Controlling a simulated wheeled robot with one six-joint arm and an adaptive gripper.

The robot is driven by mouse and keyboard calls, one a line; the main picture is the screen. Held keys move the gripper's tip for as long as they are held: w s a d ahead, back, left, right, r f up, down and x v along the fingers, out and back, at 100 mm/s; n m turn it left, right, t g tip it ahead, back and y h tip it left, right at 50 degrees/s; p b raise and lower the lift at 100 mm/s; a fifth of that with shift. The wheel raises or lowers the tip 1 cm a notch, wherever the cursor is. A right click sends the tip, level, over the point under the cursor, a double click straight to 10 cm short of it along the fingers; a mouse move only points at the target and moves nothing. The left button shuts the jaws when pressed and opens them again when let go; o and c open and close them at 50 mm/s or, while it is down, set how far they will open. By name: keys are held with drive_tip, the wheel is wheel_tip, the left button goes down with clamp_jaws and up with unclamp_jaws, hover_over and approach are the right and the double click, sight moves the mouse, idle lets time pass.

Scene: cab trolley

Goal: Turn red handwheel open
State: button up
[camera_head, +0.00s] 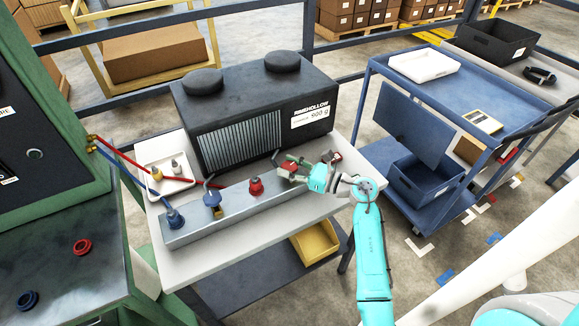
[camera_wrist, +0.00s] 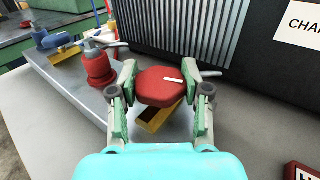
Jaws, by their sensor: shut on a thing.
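The red handwheel (camera_wrist: 160,86) shows in the wrist view as a flat red disc with a small white mark. A brass-yellow part (camera_wrist: 158,116) shows below it. My gripper (camera_wrist: 162,84) has one finger on each side of the handwheel and is shut on it. In the head view my gripper (camera_head: 290,168) is at the right end of the grey metal manifold (camera_head: 235,207), and it largely hides the handwheel there. A second red fitting (camera_head: 256,187) stands on the manifold left of my gripper; it also shows in the wrist view (camera_wrist: 99,66).
A black chiller box (camera_head: 255,115) stands close behind the manifold. Two blue fittings (camera_head: 174,216) (camera_head: 212,200) are further left on it. A white tray (camera_head: 166,178) is at the left, a yellow bin (camera_head: 316,243) below the table edge. A blue trolley (camera_head: 440,95) stands right.

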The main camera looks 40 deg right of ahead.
sight(290, 165)
drive_tip(key=n+g+y, duration=0.2)
drive_tip(key=y, duration=0.1)
drive_tip(key=n+g+y, duration=0.3)
drive_tip(key=y, duration=0.1)
drive_tip(key=shift+d+n, duration=0.1)
drive_tip(key=shift+n, duration=0.2)
drive_tip(key=shift+n+g+y, duration=1.8)
drive_tip(key=shift+n+g, duration=0.3)
drive_tip(key=shift+g, duration=0.7)
drive_tip(key=o, duration=1.2)
wheel_tip(290, 165, up, 10)
drive_tip(key=shift+f, duration=0.1)
